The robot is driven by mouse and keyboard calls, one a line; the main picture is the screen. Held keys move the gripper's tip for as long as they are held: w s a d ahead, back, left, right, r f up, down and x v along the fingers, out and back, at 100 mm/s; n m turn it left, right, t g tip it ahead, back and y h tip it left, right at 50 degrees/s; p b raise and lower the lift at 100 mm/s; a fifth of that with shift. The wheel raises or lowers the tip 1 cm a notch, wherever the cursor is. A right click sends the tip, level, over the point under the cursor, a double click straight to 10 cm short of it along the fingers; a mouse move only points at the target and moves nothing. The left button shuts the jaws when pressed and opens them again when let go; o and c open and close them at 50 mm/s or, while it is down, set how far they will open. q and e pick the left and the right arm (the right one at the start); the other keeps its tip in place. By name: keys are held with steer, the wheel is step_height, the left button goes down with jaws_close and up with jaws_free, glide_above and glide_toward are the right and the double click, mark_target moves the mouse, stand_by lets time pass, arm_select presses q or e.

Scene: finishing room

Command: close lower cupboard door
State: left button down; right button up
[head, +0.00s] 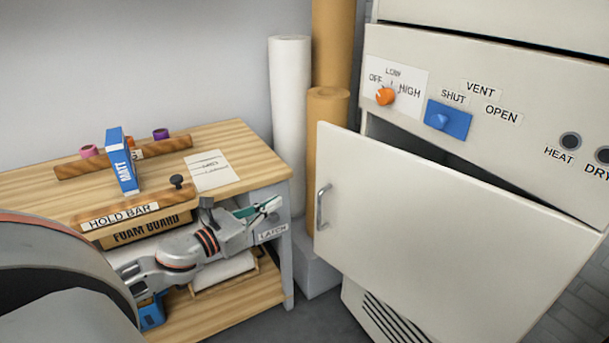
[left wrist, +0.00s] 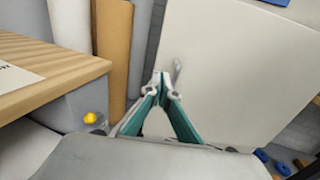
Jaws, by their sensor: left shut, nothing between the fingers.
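The lower cupboard door (head: 440,225) is a large cream panel on the white cabinet at the right. It stands partly open, with a dark gap showing along its top edge. Its grey handle (head: 321,207) is on its left edge. My left gripper (head: 274,203) is shut and empty, in front of the wooden bench's right end and left of the handle, apart from it in the head view. In the left wrist view the door (left wrist: 235,75) fills the right side, and my left gripper's tips (left wrist: 161,76) appear just by the handle (left wrist: 177,70). Contact cannot be told. My right gripper is not in view.
The wooden bench (head: 240,135) at the left carries a blue box (head: 122,160), a paper sheet (head: 208,170) and a hold bar (head: 120,216). Tall white (head: 289,120) and brown (head: 326,130) rolls stand behind. The cabinet panel has an orange knob (head: 385,96) and a blue slider (head: 447,119).

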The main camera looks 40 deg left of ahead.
arm_select(q)
steer(key=b, duration=0.1)
glide_toward(318, 177)
steer(key=w, duration=0.5)
steer(key=shift+w+d, duration=0.1)
steer(key=shift+d, duration=0.15)
steer(key=shift+w+d, duration=0.15)
steer(key=shift+w, duration=0.65)
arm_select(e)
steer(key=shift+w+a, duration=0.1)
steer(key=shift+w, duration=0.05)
